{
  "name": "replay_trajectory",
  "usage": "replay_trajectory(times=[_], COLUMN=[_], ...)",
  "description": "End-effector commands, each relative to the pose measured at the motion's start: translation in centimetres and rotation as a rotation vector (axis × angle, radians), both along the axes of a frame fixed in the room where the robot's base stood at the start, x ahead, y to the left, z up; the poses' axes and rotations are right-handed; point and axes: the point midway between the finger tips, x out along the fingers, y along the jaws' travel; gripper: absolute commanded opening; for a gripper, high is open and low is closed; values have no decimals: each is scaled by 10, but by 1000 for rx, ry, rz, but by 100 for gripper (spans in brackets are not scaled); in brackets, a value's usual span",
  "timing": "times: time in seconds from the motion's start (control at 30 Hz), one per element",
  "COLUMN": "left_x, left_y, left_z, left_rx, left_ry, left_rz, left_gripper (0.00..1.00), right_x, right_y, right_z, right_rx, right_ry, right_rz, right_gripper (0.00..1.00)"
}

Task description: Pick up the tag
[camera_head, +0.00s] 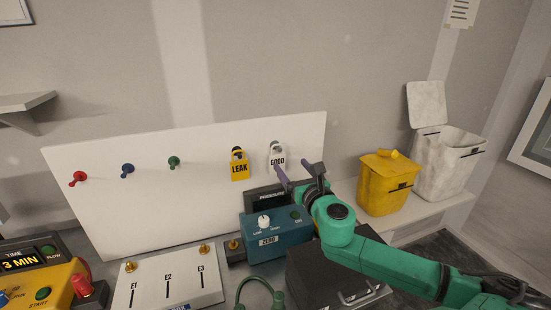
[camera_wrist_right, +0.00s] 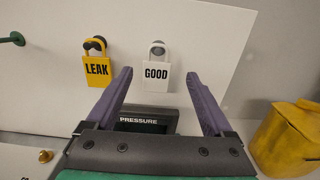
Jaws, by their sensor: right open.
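Two tags hang on pegs on the white board. The yellow LEAK tag (camera_head: 239,167) is on the left, and the white GOOD tag (camera_head: 277,160) is to its right. In the right wrist view the LEAK tag (camera_wrist_right: 97,70) is left of the fingers, and the GOOD tag (camera_wrist_right: 156,75) shows between the two fingers, beyond them. My right gripper (camera_head: 298,172) is open and empty, just in front of and below the GOOD tag. It also shows in the right wrist view (camera_wrist_right: 157,95), with purple fingers spread wide. My left gripper is not in view.
Below the tags stand a dark PRESSURE display (camera_wrist_right: 145,121) and a teal box with a knob (camera_head: 272,240). Red, blue and green pegs (camera_head: 174,162) stick out of the board (camera_head: 110,200). A yellow bin (camera_head: 385,188) and a white bin (camera_head: 445,165) stand at right.

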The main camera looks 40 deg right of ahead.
Motion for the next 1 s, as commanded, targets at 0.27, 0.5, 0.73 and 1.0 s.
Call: replay_trajectory(times=[0.27, 0.5, 0.73, 1.0], left_x=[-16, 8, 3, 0], left_y=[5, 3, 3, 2], left_z=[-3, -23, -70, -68], left_rx=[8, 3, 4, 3], left_ry=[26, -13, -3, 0], left_rz=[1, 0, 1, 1], left_gripper=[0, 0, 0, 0], right_x=[45, 70, 90, 92], right_y=[-15, -20, -27, -28], right_z=[0, -8, -12, -3], right_rx=[-2, -9, -4, 3], right_ry=[-2, 0, -1, 0], right_rz=[1, 3, 3, 0], right_gripper=[86, 86, 86, 86])
